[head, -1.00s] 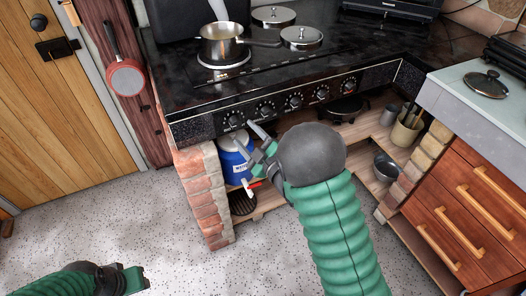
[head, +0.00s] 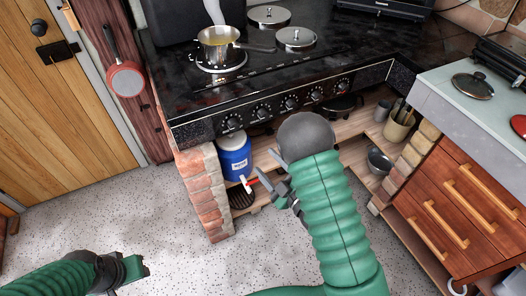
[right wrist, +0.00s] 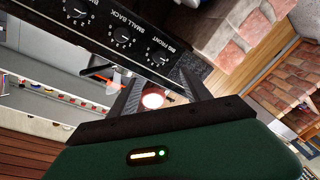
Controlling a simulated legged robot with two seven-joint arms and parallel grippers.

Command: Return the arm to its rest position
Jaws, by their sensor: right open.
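My right arm, green and ribbed with a dark grey wrist, reaches up from the bottom of the head view. My right gripper (head: 268,170) is in front of the stove's lower shelf, to the right of the blue container, open with nothing between its fingers. In the right wrist view its two dark fingers (right wrist: 158,82) stand apart below the knob panel (right wrist: 120,38). My left gripper (head: 138,268) is low at the left over the speckled floor; its jaw gap is not clear.
A black stove (head: 200,105) carries a steel pot (head: 218,50) with yellow contents. A blue container (head: 234,158) with a red-and-white tap stands beneath, beside a brick pillar (head: 203,195). Wooden drawers (head: 455,215) stand at the right. The floor (head: 170,225) at lower left is clear.

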